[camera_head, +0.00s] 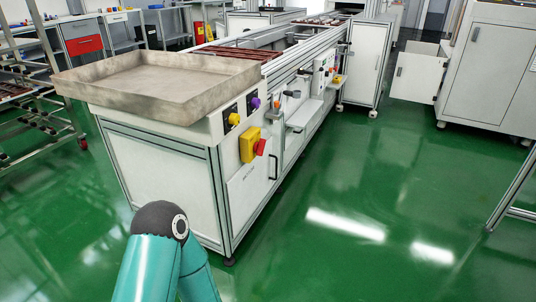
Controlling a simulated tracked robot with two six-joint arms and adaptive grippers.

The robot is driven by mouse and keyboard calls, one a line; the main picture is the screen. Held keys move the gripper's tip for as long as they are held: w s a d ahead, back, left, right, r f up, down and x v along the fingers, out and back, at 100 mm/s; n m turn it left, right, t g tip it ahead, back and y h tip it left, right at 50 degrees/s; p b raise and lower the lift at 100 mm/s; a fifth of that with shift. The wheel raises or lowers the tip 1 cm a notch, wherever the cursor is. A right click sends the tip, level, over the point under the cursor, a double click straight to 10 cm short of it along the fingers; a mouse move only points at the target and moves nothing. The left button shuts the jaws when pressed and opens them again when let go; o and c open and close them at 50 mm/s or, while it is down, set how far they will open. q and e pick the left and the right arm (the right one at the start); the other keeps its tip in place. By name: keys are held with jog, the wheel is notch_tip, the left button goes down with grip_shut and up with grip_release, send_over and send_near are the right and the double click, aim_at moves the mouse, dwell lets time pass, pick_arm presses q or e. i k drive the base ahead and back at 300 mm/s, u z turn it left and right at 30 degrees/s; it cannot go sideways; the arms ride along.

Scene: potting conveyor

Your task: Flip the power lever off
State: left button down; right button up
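A red lever (260,147) sticks out from a yellow switch box (246,144) on the side of the white conveyor cabinet, near its front corner. The lever looks tilted, pointing outward to the right; its exact setting cannot be told at this size. Neither of my grippers is in view. Only a teal link and dark joint of one of my arms show at the bottom, in front of the cabinet and apart from the lever.
A yellow knob (234,119) and a purple knob (256,103) sit just above the switch box. A metal tray (160,90) overhangs the conveyor's near end. A door handle (273,166) projects below right. Green floor (370,190) is clear to the right.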

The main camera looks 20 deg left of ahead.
aim_at(259, 147)
jog(key=i, duration=1)
